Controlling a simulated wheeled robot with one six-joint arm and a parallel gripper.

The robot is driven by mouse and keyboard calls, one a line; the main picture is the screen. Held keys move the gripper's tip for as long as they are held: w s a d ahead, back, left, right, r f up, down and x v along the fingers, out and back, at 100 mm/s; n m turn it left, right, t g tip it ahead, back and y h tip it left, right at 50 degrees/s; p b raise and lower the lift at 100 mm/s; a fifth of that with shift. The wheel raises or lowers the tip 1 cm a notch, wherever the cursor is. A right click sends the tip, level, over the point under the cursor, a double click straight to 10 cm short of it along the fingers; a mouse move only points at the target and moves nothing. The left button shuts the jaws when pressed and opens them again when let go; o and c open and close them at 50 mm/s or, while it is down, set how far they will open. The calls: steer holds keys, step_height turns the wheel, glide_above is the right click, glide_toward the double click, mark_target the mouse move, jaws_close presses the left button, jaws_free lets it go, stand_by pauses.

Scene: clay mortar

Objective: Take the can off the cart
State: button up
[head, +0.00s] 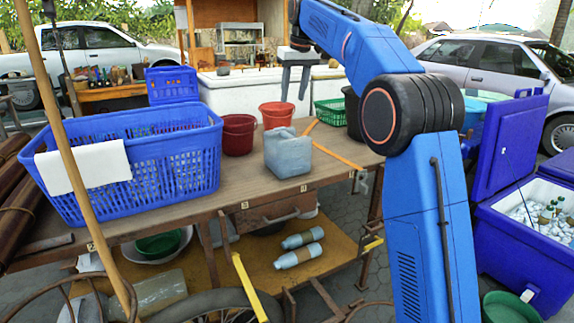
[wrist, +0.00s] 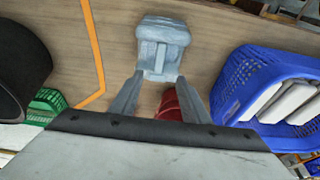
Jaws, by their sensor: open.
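The can (head: 288,153) is a grey-blue jerrycan with a top handle, standing upright on the wooden top of the cart (head: 190,205). My gripper (head: 293,97) is open and empty, with its fingers pointing down above and behind the can in the head view. In the wrist view, the can (wrist: 162,40) lies ahead of the gripper (wrist: 160,76); its near end shows around the gap between the fingertips. I cannot tell whether the fingers touch it there; the head view shows them apart from it.
A blue basket (head: 175,150) with a white cloth (head: 83,167) fills the cart's left. Red buckets (head: 238,135) stand behind the can. An orange bent strip (head: 338,156) lies right of it, near a green basket (head: 330,113). A wooden pole (head: 75,170) rises at left.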

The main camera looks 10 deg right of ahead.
mark_target(287, 134)
steer(key=x, duration=1.5)
steer(key=shift+a+f, duration=0.1)
jaws_close()
stand_by(1.1)
